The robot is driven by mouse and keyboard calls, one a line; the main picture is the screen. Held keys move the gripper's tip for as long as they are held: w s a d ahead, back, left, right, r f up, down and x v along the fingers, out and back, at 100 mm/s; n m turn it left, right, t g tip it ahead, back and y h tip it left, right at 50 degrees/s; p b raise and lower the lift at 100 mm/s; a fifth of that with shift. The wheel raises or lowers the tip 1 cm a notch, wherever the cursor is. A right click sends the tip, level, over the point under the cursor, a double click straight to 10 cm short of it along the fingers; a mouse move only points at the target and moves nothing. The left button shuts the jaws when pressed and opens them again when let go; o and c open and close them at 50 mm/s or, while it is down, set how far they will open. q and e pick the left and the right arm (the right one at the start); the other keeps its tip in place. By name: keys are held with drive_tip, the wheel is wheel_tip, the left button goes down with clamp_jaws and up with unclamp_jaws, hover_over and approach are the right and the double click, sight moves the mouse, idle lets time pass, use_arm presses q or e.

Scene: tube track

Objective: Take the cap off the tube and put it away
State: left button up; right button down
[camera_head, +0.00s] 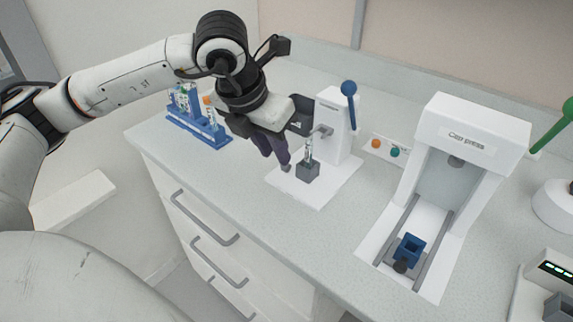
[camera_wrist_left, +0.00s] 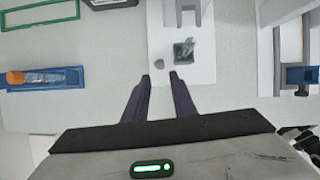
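A clear tube (camera_head: 309,149) stands upright in a small grey block (camera_head: 308,172) on the white base plate of a lever device. I cannot make out a coloured cap on it. In the left wrist view the tube (camera_wrist_left: 189,46) and block show just ahead and right of the fingers. My left gripper (camera_head: 286,165) is beside the tube, to its left in the head view. In the wrist view its two dark fingers (camera_wrist_left: 159,76) are apart with nothing between them. A small grey round piece (camera_wrist_left: 159,63) shows just beyond the fingertips. My right gripper is not in view.
A blue rack (camera_head: 212,137) with tubes, one orange-topped (camera_head: 207,99), stands at left. The device's blue-knobbed lever (camera_head: 349,89) rises behind the tube. An orange and a teal round piece sit on a white panel (camera_head: 385,150). A cap press (camera_head: 470,137) stands at right.

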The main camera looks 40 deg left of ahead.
sight(281, 175)
use_arm(q)
drive_tip(key=shift+p+x, duration=0.5)
drive_tip(key=shift+x, duration=2.2)
drive_tip(key=shift+w+r, duration=0.1)
drive_tip(key=shift+w, duration=0.05)
drive_tip(key=c, duration=0.5)
